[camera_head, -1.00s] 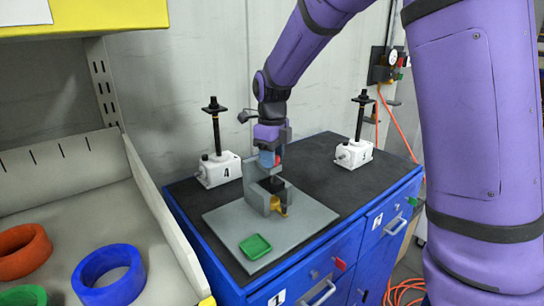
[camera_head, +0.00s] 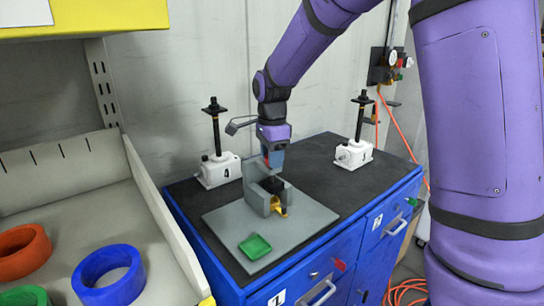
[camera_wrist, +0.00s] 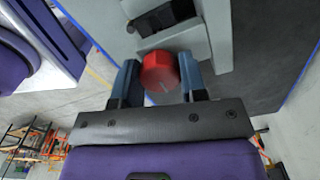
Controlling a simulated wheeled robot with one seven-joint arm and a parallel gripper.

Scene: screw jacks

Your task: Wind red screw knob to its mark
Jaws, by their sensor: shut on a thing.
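The red screw knob (camera_wrist: 161,72) sits between my two fingers in the wrist view, with a pale line on its face. In the head view only a little of the red knob (camera_head: 265,158) shows below my wrist. My gripper (camera_wrist: 159,80) is shut on the knob from above, a finger on each side. The grey fixture (camera_head: 255,188) stands on a grey plate (camera_head: 300,228), with a dark block (camera_head: 272,184) and a yellow part (camera_head: 280,208) in it. I cannot make out the mark for the knob.
A white jack marked 4 (camera_head: 219,171) stands behind left and another white jack (camera_head: 353,154) behind right. A green tray (camera_head: 255,246) lies at the plate's front. A shelf with a blue ring (camera_head: 108,278) and an orange ring (camera_head: 22,252) is at left.

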